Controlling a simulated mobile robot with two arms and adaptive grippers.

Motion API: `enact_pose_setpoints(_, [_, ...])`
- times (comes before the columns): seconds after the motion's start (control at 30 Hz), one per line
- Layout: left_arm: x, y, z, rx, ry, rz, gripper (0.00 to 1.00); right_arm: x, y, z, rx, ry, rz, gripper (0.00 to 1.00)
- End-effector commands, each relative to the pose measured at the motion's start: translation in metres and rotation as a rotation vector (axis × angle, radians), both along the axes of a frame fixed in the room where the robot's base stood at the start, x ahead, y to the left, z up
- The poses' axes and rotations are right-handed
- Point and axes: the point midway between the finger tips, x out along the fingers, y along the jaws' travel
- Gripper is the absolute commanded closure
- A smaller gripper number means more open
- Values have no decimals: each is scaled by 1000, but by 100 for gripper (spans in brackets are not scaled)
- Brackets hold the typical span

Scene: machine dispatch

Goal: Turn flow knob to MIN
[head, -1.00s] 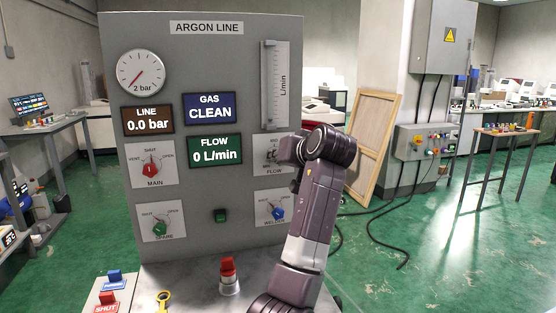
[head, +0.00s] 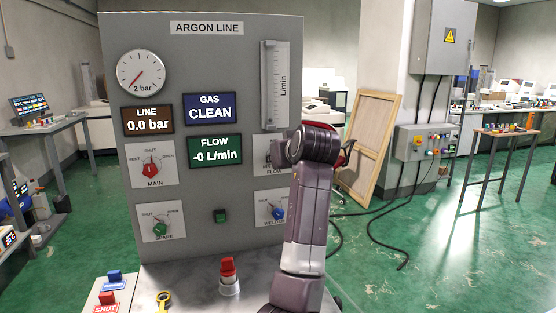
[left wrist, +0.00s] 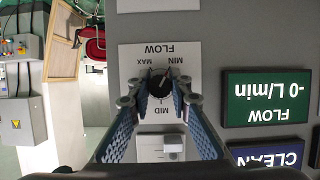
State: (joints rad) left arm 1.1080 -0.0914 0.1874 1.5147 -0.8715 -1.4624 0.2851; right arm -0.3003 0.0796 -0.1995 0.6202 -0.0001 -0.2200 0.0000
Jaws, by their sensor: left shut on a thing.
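The black flow knob (left wrist: 159,83) shows in the left wrist view, which sees the panel upside down. It sits on a white FLOW plate (left wrist: 137,57) marked MIN, MID and MAX. A light mark on the knob seems to point towards MIN, but it is small. My left gripper (left wrist: 160,95) has its two fingers on either side of the knob, shut on it. The green flow display (head: 214,151) reads -0 L/min. My right gripper is not in view.
The grey argon panel (head: 225,80) also carries the red MAIN knob (head: 150,170), the green SPARE knob (head: 160,231) and the blue WELDER knob (head: 277,213). Red (head: 228,267) and blue (head: 115,275) controls stand below. A wooden frame (head: 384,105) leans behind.

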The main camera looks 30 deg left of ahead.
Motion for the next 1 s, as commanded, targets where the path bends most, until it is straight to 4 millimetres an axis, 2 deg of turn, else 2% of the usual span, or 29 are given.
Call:
enact_pose_setpoints(0.1, [0, -1, -6, -7, 12, -1, 100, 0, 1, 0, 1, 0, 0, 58])
enact_pose_setpoints(0.13, [0, -1, -6, -7, 12, -1, 79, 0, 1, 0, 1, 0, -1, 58])
enact_pose_setpoints(0.27, [0, -1, -4, -5, 8, 0, 64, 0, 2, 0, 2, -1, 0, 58])
enact_pose_setpoints(0.63, [-3, -5, 2, -1, 3, -1, 64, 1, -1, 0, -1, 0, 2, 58])
enact_pose_setpoints(0.77, [-15, -19, 9, -1, 0, -3, 64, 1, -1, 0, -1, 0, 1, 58])
enact_pose_setpoints(1.0, [-46, -56, 29, -2, 2, -3, 64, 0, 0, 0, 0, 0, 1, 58])
